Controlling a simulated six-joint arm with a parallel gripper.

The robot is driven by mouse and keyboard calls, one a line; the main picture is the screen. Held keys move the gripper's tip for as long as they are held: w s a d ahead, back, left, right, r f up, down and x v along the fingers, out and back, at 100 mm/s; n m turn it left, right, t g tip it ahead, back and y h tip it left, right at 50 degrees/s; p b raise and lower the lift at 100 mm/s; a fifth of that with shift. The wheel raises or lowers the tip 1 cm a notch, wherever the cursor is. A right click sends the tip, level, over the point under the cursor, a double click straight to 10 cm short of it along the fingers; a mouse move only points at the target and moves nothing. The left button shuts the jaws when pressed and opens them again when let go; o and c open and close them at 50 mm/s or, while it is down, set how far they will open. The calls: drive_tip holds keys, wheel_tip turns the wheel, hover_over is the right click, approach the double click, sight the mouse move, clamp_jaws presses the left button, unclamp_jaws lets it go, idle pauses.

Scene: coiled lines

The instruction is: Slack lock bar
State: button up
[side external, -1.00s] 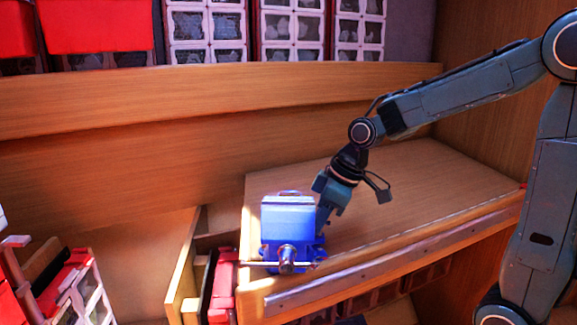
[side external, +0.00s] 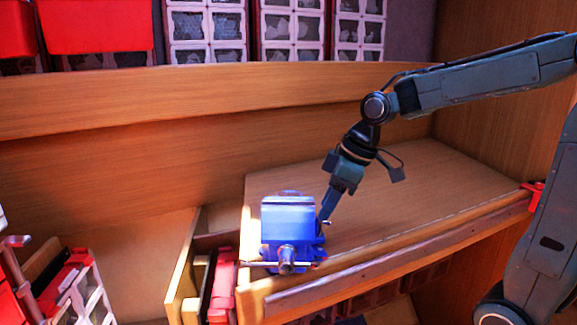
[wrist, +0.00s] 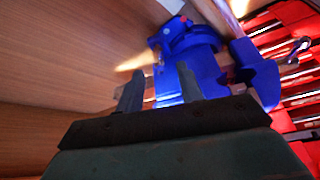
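A blue bench vise (side external: 288,225) stands at the left front corner of the wooden bench. Its silver handle bar (side external: 262,264) lies across its front screw. My gripper (side external: 325,222) points down and left beside the vise's right side, with its tips close to the vise; contact cannot be told. In the wrist view the two fingers of my gripper (wrist: 158,82) stand apart with nothing clearly held between them. The blue vise (wrist: 195,60) lies just beyond them. A small red-tipped part (wrist: 182,18) shows on its base; whether it is the lock bar is unclear.
The bench top (side external: 400,190) is clear to the right of the vise. A metal strip (side external: 400,255) runs along its front edge. A wooden back wall (side external: 150,170) stands behind, and red and white drawer units (side external: 80,290) fill the lower left.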

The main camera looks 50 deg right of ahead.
drive_tip(key=v, duration=0.9)
drive_tip(key=s+a+f+m+h, duration=0.1)
drive_tip(key=s+a+f+m, duration=0.1)
drive_tip(key=s, duration=0.4)
drive_tip(key=s+a+f+m+t+h, duration=0.1)
drive_tip(key=s+a+f+m, duration=0.1)
drive_tip(key=s+f, duration=0.3)
drive_tip(key=shift+s+m, duration=0.6)
drive_tip(key=shift+s, duration=0.2)
drive_tip(key=shift+o, duration=0.2)
drive_tip(key=shift+a+f, duration=0.1)
drive_tip(key=shift+f, duration=0.05)
